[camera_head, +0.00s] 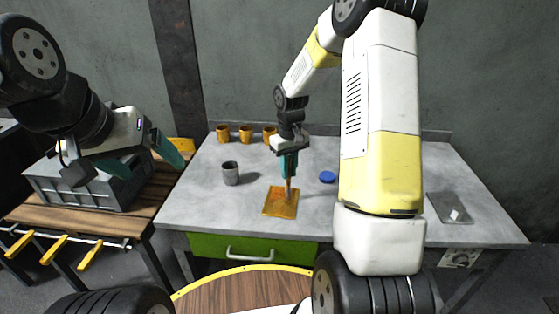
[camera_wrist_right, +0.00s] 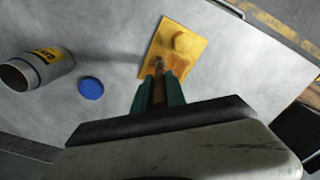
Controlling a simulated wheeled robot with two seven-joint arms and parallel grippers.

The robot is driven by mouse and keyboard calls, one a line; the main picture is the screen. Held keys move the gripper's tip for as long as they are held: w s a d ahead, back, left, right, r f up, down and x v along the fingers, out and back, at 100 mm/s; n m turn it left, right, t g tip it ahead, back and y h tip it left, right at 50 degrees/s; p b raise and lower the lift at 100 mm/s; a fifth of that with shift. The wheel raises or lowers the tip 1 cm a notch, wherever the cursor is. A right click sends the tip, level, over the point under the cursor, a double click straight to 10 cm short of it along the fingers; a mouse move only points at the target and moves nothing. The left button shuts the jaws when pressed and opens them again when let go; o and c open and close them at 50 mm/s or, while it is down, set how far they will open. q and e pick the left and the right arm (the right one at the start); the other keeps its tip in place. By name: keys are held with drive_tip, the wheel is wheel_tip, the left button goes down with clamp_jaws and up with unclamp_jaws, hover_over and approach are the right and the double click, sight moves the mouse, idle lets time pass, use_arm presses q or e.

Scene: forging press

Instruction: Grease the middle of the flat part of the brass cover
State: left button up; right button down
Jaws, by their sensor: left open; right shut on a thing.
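The brass cover (camera_head: 273,207) lies flat on the grey table as an orange-yellow plate. In the right wrist view the cover (camera_wrist_right: 165,45) shows a round raised boss on its flat plate. My right gripper (camera_head: 289,175) is above the cover, shut on a slim brush (camera_head: 289,190) that points down. In the right wrist view, the brush (camera_wrist_right: 159,66) shows between the teal fingers with its end over the flat part near the boss. I cannot tell whether it touches. My left gripper (camera_head: 142,163) is open and empty, left of the table.
Several brass cups (camera_head: 246,134) line the back. A grey crate (camera_head: 85,190) sits on the wooden bench; a small tray (camera_head: 449,209) lies right.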

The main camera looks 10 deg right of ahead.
drive_tip(key=shift+s+a+f, duration=0.1)
drive_tip(key=shift+s+a, duration=0.15)
drive_tip(key=shift+s, duration=0.55)
drive_tip(key=shift+w, duration=0.1)
drive_tip(key=shift+w+d, duration=0.3)
drive_tip(key=shift+w, duration=0.45)
drive_tip(key=shift+s+a, duration=0.2)
drive_tip(key=shift+s, duration=0.2)
drive_tip(key=shift+r, duration=0.2)
